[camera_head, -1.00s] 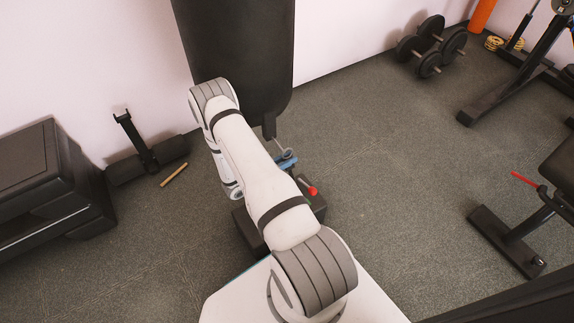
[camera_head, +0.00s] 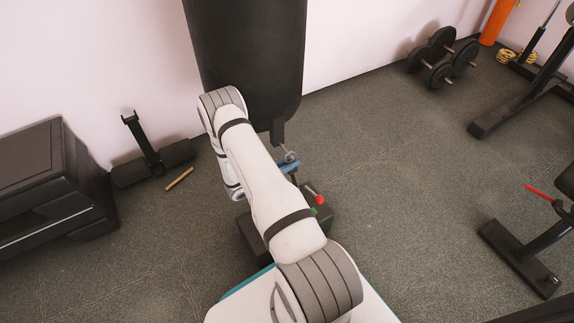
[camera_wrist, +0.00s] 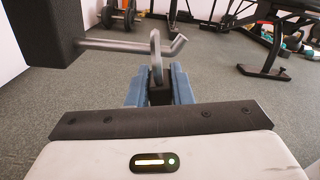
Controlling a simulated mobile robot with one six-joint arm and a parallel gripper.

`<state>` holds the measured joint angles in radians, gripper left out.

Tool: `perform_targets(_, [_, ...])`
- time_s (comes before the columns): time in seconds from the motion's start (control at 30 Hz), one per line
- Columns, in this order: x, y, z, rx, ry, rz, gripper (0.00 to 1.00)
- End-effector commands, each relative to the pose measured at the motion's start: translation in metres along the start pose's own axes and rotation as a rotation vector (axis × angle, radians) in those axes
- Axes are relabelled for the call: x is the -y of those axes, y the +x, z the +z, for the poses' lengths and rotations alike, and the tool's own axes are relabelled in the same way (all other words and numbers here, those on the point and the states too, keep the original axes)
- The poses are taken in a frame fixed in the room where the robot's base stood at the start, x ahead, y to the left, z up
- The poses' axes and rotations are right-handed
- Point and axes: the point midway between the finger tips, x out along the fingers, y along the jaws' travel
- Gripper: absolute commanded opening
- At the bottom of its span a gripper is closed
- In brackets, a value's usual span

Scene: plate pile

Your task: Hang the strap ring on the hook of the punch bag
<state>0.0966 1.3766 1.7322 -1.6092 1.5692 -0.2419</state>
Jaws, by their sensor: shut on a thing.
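The black punch bag (camera_head: 250,50) hangs at the top middle in the head view. In the wrist view its dark lower end (camera_wrist: 45,30) bears a thin metal hook (camera_wrist: 105,45) that reaches right and bends up at its tip. My gripper (camera_wrist: 158,88) has blue fingers shut on a short black strap (camera_wrist: 159,95). The metal strap ring (camera_wrist: 155,66) stands upright above the strap, nearly edge-on. It crosses the hook short of the bent tip; I cannot tell whether it is around the rod. The ring (camera_head: 291,156) also shows small below the bag in the head view.
A dark box with red and green parts (camera_head: 326,212) is on the floor below my gripper. Dumbbells (camera_head: 437,60) and gym frames are right. Open floor lies between.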

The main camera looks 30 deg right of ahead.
Motion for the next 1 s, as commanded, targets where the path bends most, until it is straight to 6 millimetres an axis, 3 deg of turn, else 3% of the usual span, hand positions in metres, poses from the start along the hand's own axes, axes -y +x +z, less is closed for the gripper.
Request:
perform_targets(0.37, [0.0002,0.0002,0.0002,0.0,0.0,0.0,0.0])
perform_targets(0.4, [0.0002,0.0002,0.0002,0.0,0.0,0.0,0.2])
perform_targets(0.7, [0.0003,0.0002,0.0001,0.0,0.0,0.0,0.45])
perform_targets(1.0, [-0.0001,-0.0045,0.0008,0.0,-0.001,0.002,0.45])
